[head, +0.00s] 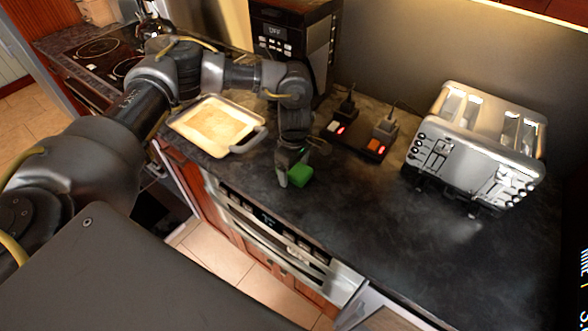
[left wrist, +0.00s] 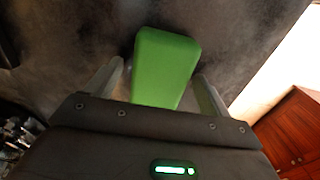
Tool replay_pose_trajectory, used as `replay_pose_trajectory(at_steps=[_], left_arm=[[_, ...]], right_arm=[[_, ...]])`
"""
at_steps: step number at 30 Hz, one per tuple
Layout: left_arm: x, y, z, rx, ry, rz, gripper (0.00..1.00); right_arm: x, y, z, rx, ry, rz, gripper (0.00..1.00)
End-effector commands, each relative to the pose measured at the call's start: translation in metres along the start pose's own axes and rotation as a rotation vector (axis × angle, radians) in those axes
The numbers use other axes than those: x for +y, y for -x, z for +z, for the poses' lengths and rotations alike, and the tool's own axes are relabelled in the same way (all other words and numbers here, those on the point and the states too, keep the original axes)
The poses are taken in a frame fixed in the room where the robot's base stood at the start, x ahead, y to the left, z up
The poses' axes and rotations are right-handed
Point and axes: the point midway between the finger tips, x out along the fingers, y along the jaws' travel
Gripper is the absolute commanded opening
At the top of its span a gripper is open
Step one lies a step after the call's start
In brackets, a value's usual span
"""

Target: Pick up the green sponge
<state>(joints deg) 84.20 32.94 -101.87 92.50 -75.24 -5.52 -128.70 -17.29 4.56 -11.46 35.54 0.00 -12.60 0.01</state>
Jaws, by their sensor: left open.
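The green sponge (head: 300,175) lies on the dark countertop near its front edge. My left gripper (head: 289,181) points down at the sponge, at its left side in the head view. In the left wrist view the sponge (left wrist: 166,66) lies between the two spread fingers of my left gripper (left wrist: 161,80). A gap shows between the sponge and each finger, so the jaws are open around it. Part of the sponge is hidden behind the gripper body in the left wrist view. My right gripper is in neither view.
A tray with a handle (head: 240,143) lies left of the sponge. A power strip (head: 362,140) with plugs is behind it, and a silver toaster (head: 478,145) stands to the right. A coffee machine (head: 293,30) stands at the back. The counter (head: 345,215) right of the sponge is clear.

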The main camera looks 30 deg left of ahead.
Motion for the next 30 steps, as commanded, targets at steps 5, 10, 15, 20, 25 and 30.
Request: replay_pose_trajectory(at_steps=[5, 10, 15, 20, 25, 30], left_arm=[[0.0, 0.0, 0.0, 0.0, 0.0, 0.0, 0.62], [0.0, 0.001, 0.0, -0.001, 0.0, 0.0, 0.4], [0.0, 0.001, 0.0, -0.001, 0.0, 0.0, 0.31], [0.0, 0.002, 0.0, -0.001, -0.001, 0.001, 0.31], [0.001, 0.011, 0.001, -0.002, -0.001, 0.003, 0.31], [-0.006, 0.039, 0.005, -0.003, -0.006, 0.004, 0.31]], right_arm=[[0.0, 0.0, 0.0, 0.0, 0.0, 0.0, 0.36], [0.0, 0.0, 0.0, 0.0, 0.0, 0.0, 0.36], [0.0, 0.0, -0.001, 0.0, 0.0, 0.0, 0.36], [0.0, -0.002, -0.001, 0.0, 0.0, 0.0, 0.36], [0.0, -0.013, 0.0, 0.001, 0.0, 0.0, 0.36], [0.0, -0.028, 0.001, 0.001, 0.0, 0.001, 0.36]])
